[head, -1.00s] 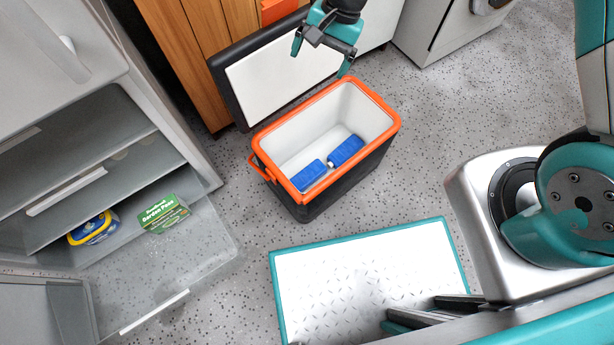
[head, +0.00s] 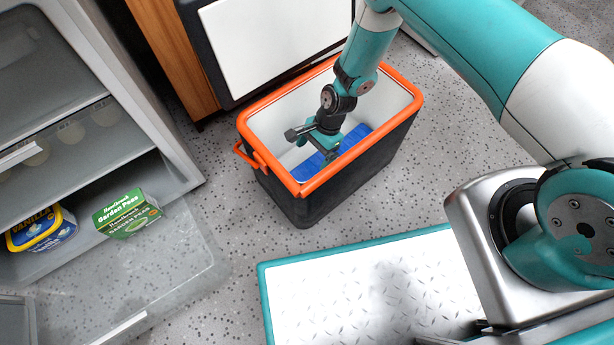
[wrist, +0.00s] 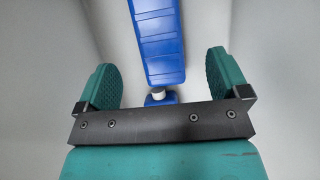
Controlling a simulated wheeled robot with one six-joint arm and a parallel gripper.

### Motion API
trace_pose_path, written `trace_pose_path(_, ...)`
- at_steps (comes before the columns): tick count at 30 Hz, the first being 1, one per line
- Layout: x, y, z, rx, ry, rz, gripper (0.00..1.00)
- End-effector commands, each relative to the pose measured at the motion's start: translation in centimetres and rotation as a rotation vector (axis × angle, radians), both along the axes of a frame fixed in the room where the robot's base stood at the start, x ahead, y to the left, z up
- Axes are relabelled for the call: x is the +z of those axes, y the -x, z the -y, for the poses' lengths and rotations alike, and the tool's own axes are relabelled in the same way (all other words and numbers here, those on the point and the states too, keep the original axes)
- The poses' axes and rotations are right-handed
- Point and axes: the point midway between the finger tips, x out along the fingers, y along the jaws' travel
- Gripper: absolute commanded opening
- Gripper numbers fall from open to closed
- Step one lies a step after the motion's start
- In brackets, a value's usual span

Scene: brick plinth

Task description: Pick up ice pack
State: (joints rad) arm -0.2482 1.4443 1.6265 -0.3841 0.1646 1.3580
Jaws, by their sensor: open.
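Two blue ice packs lie on the floor of the orange-rimmed cooler (head: 285,188). In the head view one ice pack (head: 354,138) shows right of my gripper (head: 312,144), and part of the other ice pack (head: 306,170) shows below it. My gripper is inside the cooler, open and empty. Only a bit of the second pack (wrist: 160,100) shows there; the gripper's crossbar hides the rest.
The cooler's lid (head: 275,40) stands open behind it. An open fridge (head: 120,160) at left holds a green garden peas box (head: 125,213) and a yellow-blue tub (head: 40,229). My white deck plate (head: 370,290) is in front. Cooler walls rise close around my gripper.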

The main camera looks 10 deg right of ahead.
Motion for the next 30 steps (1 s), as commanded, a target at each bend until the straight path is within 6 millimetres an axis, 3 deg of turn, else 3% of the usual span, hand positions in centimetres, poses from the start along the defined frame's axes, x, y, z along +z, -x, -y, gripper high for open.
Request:
trace_pose_path(1, -1.5, 0.2, -0.3, 0.002, 0.000, 0.000, 0.94)
trace_pose_path(3, -2.2, 0.4, -0.7, 0.002, -0.001, 0.002, 0.94)
trace_pose_path(11, -3.4, 0.7, -1.1, 0.001, 0.000, 0.000, 0.94)
trace_pose_path(21, -7.7, 1.6, -2.3, 0.003, -0.001, 0.001, 0.94)
trace_pose_path(29, -7.6, 1.6, -2.5, 0.001, -0.001, 0.001, 0.94)
trace_pose_path(30, -7.6, 1.6, -2.5, 0.001, -0.001, 0.001, 0.84)
